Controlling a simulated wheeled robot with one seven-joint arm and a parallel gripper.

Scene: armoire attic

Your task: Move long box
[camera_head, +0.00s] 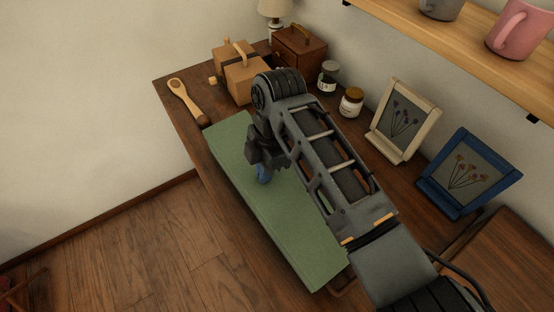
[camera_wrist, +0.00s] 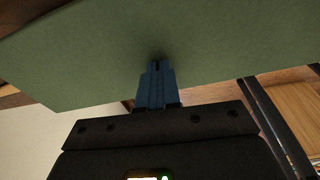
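The long box (camera_head: 285,230) is flat, long and green, and lies on the dark wooden table top with one long side along the table's left edge. In the wrist view its green surface (camera_wrist: 190,50) fills the upper part. My gripper (camera_head: 263,176) points down over the far half of the box, with its blue fingers partly hidden by my wrist. In the wrist view the blue fingers (camera_wrist: 156,66) are together with nothing visible between them. Their tips are at or very close to the green surface, with a small dark shadow there. I cannot tell whether they touch.
A cream frame (camera_head: 404,120) and a blue frame (camera_head: 468,172) line the right. A shelf with mugs (camera_head: 518,34) hangs above. Open floor lies left.

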